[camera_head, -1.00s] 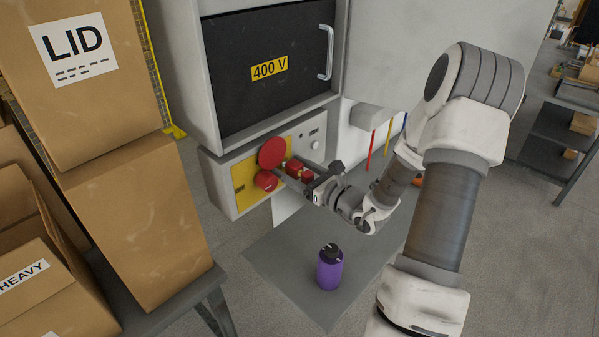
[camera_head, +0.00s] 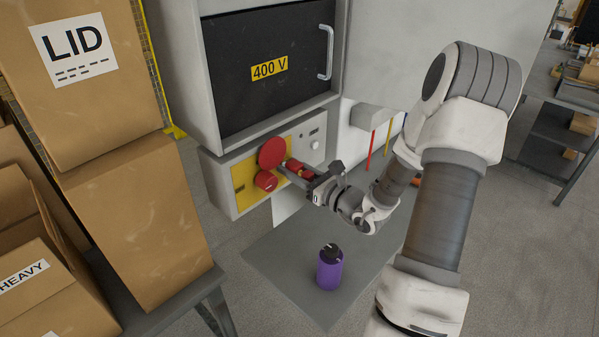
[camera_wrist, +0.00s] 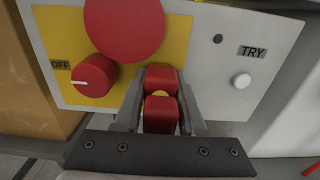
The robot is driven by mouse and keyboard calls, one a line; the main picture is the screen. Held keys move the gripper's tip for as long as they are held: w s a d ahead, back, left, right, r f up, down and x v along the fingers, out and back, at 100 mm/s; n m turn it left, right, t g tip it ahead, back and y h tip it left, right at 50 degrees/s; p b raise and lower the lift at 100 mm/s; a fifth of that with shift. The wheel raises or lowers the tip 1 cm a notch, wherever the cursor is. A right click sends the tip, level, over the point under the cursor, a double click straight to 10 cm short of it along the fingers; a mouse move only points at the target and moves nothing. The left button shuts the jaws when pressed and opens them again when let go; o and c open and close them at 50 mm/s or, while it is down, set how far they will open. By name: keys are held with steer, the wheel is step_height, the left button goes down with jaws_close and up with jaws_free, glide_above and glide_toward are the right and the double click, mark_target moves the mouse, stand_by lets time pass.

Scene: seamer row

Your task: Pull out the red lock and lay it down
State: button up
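The red lock (camera_wrist: 160,80) is a small blocky red piece on the yellow plate of the grey control panel, under a large round red disc. My gripper (camera_head: 290,172) is at the panel with one finger on each side of the lock. In the wrist view, the fingers (camera_wrist: 161,108) stand close against the lock's sides, and it fills the space between them. The lock is still at the plate. The near finger hides part of it in the head view.
A red knob (camera_wrist: 94,76) beside the lock has its white mark towards OFF. The big red disc (camera_wrist: 125,25) is just above. A grey table (camera_head: 280,262) below the panel carries a purple bottle (camera_head: 330,271), with bare surface around it. Cardboard boxes (camera_head: 135,225) stand at left.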

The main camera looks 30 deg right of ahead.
mark_target(312, 180)
jaws_close()
steer(key=shift+s, duration=0.1)
steer(key=shift+v, duration=2.95)
steer(key=shift+d, duration=0.1)
